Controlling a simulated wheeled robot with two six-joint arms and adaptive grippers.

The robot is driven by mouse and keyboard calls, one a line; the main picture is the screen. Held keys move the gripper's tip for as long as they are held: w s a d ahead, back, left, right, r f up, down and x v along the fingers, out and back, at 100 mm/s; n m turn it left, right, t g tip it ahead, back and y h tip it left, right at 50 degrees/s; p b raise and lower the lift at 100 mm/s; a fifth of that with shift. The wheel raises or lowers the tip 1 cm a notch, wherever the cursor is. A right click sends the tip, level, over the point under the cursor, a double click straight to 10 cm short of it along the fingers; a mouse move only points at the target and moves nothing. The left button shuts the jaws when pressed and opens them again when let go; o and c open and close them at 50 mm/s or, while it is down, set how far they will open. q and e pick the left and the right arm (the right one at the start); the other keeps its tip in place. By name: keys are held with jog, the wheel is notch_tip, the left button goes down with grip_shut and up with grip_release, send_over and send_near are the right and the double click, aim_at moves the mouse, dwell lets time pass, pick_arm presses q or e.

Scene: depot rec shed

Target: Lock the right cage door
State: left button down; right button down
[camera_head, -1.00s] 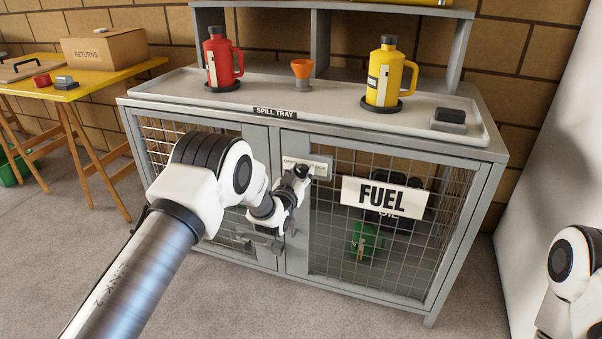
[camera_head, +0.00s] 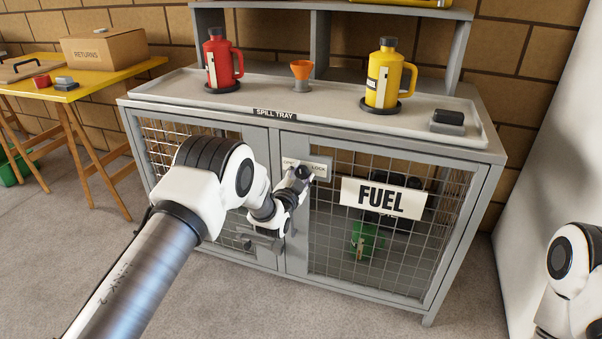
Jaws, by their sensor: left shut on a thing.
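The right cage door (camera_head: 334,228) is a grey-framed wire mesh door with a FUEL sign (camera_head: 383,198). It looks closed, flush with the cabinet front. A small label plate (camera_head: 319,168) sits at its upper left, with the word LOCK partly readable at its right end. My left gripper (camera_head: 300,174) is at this plate, shut on the small dark lock knob there. The gripper and wrist hide most of the knob, so its exact angle cannot be told. My right gripper is out of view; only part of my right arm shows at the lower right.
The left cage door (camera_head: 162,141) stands behind my left arm. On the spill tray (camera_head: 330,106) are a red jug (camera_head: 218,62), an orange funnel (camera_head: 302,70), and a yellow jug (camera_head: 385,78). A green can (camera_head: 366,240) is behind the mesh. The floor in front is clear.

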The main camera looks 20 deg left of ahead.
pick_arm(q)
jog(key=m, duration=0.5)
jog(key=shift+m, duration=0.3)
jog(key=shift+d+f+m+p, duration=0.15)
jog(key=shift+m+p, duration=0.2)
jog(key=shift+m, duration=1.95)
jog(key=c, duration=0.6)
grip_release()
jog(key=s, duration=1.2)
jog(key=shift+a, duration=0.25)
